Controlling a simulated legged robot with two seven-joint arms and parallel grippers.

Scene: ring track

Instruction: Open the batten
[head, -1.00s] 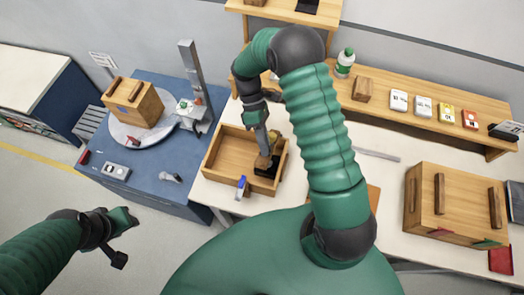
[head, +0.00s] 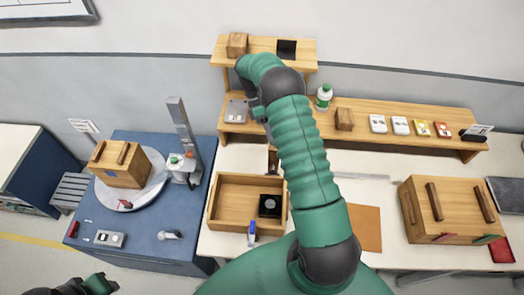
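Dark wooden battens lie across the tops of two wooden boxes. One box (head: 121,172) stands on the round turntable at left and has battens (head: 124,153). The larger box (head: 425,222) at right has two battens (head: 434,202), (head: 485,204). Which batten the task means I cannot tell. My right gripper (head: 271,152) is above the back edge of the open wooden tray (head: 230,222), partly hidden by my arm, with something brown at its tip. My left gripper (head: 103,286) is at the lower left edge, mostly cut off, away from both boxes.
A black square with a grey disc (head: 269,205) lies in the tray. A blue-tipped item (head: 252,232) sits at its front wall. A grey post (head: 184,125) rises beside the turntable. A shelf behind holds a bottle (head: 323,97), a wooden block (head: 344,119) and small cards.

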